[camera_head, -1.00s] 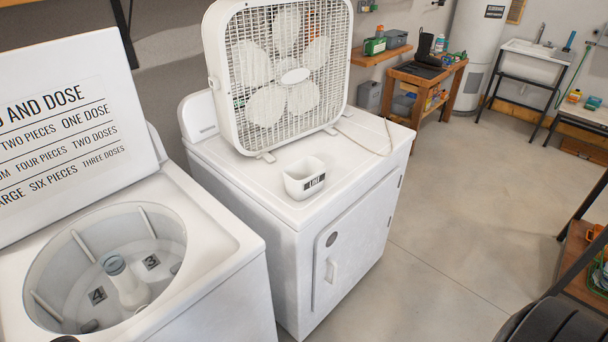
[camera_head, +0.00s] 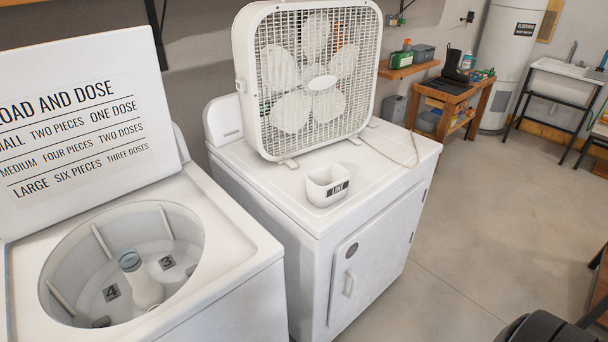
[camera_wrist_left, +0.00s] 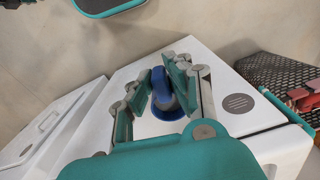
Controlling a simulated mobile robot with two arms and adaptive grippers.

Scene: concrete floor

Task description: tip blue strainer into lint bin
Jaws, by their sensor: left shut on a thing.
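The lint bin (camera_head: 326,186) is a small white open container with a dark "LINT" label. It stands upright on the white dryer top, in front of the box fan; I cannot see what is inside it. In the left wrist view, my left gripper (camera_wrist_left: 161,92) has its teal fingers closed around a blue thing (camera_wrist_left: 162,88), which looks like the blue strainer. The fingers and palm hide part of it, and a white surface shows behind it. Neither gripper shows in the head view.
A white box fan (camera_head: 310,82) stands on the dryer (camera_head: 365,215) behind the bin, its cord trailing to the right. The open washer (camera_head: 240,265) is at left with its lettered lid (camera_head: 75,125) raised.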

